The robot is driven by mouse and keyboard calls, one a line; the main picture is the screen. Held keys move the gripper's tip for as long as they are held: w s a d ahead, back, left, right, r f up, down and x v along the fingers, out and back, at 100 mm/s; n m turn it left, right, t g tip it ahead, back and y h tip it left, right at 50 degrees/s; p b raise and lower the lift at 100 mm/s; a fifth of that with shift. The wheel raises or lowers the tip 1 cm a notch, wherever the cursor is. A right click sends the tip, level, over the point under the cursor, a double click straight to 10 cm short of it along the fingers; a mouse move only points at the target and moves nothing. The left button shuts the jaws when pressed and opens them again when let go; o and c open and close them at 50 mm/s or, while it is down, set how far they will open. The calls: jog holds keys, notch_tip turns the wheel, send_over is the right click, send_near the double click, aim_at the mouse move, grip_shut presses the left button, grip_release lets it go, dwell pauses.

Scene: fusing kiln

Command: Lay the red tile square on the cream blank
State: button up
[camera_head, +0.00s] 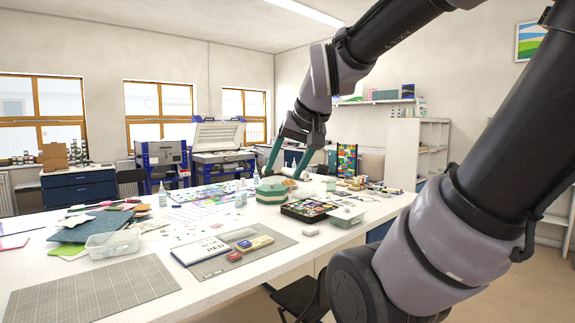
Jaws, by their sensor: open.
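My gripper (284,174) has two teal fingers spread apart, pointing down over the far middle of the white table. I see nothing held between them. A small red piece (234,257) lies on the grey mat at the near middle of the table; I cannot tell whether it is the red tile. I cannot pick out the cream blank for sure among the many small pieces. My gripper is far behind the red piece, near a green and cream case.
An open kiln (220,137) stands behind. A gridded mat (92,293) is bare.

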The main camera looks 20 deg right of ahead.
jog(key=shift+o, duration=0.3)
jog(key=s, duration=0.2)
jog(key=s+a, duration=0.1)
jog(key=shift+s+r+y, duration=0.25)
jog(key=shift+r+y, duration=0.05)
jog(key=shift+r, duration=0.05)
jog(key=w+d+f+n+t+h, duration=0.1)
jog(key=w+d+f, duration=0.15)
jog(key=w, duration=0.55)
jog(key=w+d+f+h, duration=0.15)
jog(key=w+f, duration=0.25)
jog(key=w, duration=0.5)
jog(key=n+t+y, duration=0.5)
jog(key=n, duration=0.1)
send_over(234, 255)
jog(key=s+d, duration=0.4)
jog(key=s, duration=0.8)
jog(key=f, duration=2.9)
jog(key=shift+w+a+f, duration=0.1)
jog(key=shift+a+f, duration=0.1)
jog(key=shift+a, duration=0.05)
jog(key=x, duration=1)
jog(key=shift+w+d+f, duration=0.15)
jog(key=shift+w+f, duration=0.05)
jog(key=shift+f, duration=0.15)
grip_shut()
jog(key=shift+r, duration=0.1)
